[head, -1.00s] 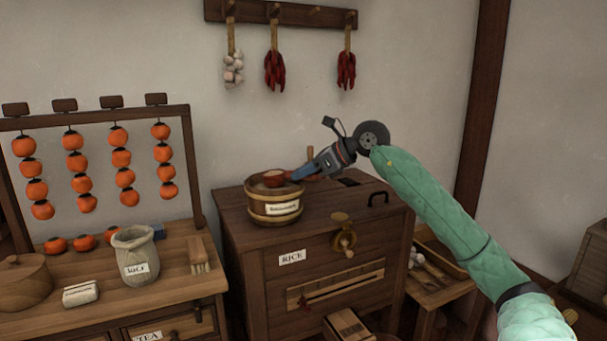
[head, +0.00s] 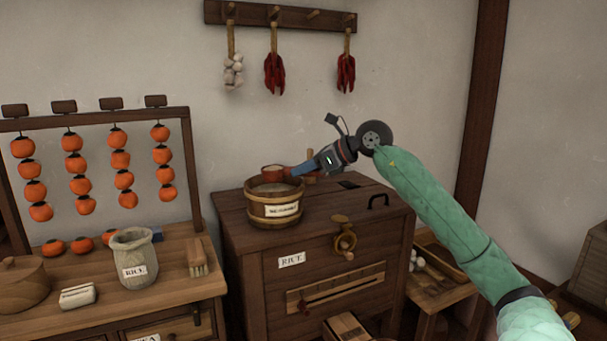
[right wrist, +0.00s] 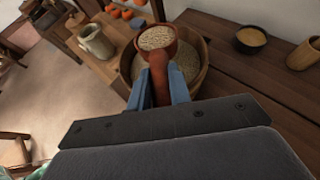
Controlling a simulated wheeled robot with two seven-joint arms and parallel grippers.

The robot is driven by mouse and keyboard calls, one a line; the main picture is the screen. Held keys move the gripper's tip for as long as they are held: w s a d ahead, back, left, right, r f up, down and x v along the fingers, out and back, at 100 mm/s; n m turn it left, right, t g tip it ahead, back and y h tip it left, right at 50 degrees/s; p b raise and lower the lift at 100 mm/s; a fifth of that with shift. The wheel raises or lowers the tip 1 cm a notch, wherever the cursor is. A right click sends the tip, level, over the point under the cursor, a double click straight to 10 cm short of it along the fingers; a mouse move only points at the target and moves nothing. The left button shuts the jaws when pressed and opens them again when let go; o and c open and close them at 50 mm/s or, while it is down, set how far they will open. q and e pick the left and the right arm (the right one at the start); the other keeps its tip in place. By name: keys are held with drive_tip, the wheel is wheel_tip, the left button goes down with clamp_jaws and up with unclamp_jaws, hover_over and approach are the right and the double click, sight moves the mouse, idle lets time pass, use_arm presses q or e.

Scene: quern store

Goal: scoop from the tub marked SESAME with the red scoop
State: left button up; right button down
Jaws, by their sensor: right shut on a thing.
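The wooden tub (head: 258,213) stands on the dark chest, its white label facing me; the lettering is too small to read surely. Pale grain (right wrist: 178,76) lies inside it in the right wrist view. My right gripper (head: 299,170) is shut on the handle of the red scoop (head: 274,171), which also shows in the right wrist view (right wrist: 161,78). The scoop's bowl is heaped with pale grain and is held above the tub's far part, level or nearly so. My left gripper is out of view.
The chest (head: 340,205) is marked RICE and carries a black handle. On the left table stand a sack (head: 135,268) marked RICE, a brush (head: 197,258) and a round lidded box (head: 22,283). The right wrist view shows a small bowl (right wrist: 250,38) and a wooden cup (right wrist: 305,54) beside the tub.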

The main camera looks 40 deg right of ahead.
drive_tip(key=shift+r+t, duration=0.4)
drive_tip(key=shift+r, duration=1.55)
